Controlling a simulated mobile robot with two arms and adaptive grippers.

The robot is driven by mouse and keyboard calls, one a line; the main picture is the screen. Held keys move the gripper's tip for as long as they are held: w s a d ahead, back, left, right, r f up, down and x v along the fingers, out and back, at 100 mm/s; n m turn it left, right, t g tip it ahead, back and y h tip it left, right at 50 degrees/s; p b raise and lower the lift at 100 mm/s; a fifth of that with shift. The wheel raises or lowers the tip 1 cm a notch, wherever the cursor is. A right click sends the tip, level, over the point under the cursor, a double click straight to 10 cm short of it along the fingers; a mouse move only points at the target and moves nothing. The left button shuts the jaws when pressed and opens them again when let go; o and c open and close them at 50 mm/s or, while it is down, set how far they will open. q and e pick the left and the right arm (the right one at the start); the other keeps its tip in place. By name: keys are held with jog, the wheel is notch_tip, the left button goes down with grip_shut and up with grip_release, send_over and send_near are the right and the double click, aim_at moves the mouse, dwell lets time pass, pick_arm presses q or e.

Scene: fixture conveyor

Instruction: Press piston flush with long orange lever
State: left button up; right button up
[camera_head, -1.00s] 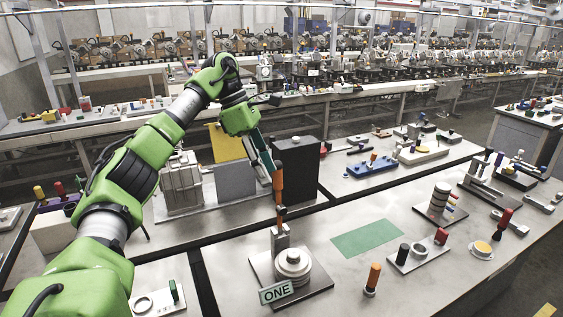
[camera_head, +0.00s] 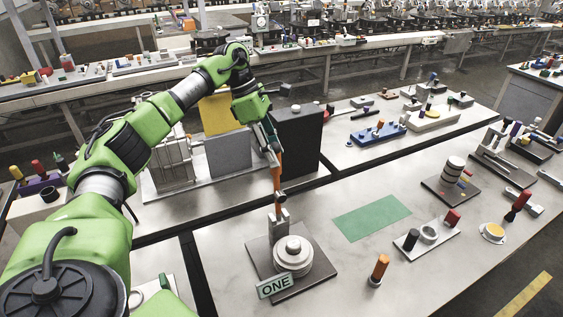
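The long orange lever (camera_head: 277,178) stands nearly upright on a metal bracket at the back of a dark base plate (camera_head: 310,283). In front of the bracket is the round stepped metal piston (camera_head: 293,246), raised above the wider discs around it. A green sign reading ONE (camera_head: 275,286) is at the front of the plate. My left gripper (camera_head: 270,148) reaches down from above to the upper part of the lever, its fingers beside or around it. The fingers overlap the lever in this view, so I cannot tell whether they are shut on it. My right gripper is not in view.
A black box (camera_head: 297,140), a grey block (camera_head: 229,153) and a yellow panel (camera_head: 216,112) stand behind the lever. A green mat (camera_head: 371,217) lies to the right. A shorter orange handle (camera_head: 380,267) stands front right. The bench between them is clear.

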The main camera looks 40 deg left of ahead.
aim_at(278, 187)
pick_arm(q)
jog(key=p+x, duration=0.1)
jog(key=x, duration=0.3)
jog(key=shift+w+f, duration=0.1)
jog(key=shift+w, duration=0.05)
jog(key=shift+d+f+p, duration=0.1)
jog(key=shift+f+p, duration=0.2)
jog(key=shift+p, duration=0.05)
jog(key=shift+d+f, duration=0.1)
jog(key=shift+f, duration=0.15)
jog(key=c, duration=1)
grip_shut()
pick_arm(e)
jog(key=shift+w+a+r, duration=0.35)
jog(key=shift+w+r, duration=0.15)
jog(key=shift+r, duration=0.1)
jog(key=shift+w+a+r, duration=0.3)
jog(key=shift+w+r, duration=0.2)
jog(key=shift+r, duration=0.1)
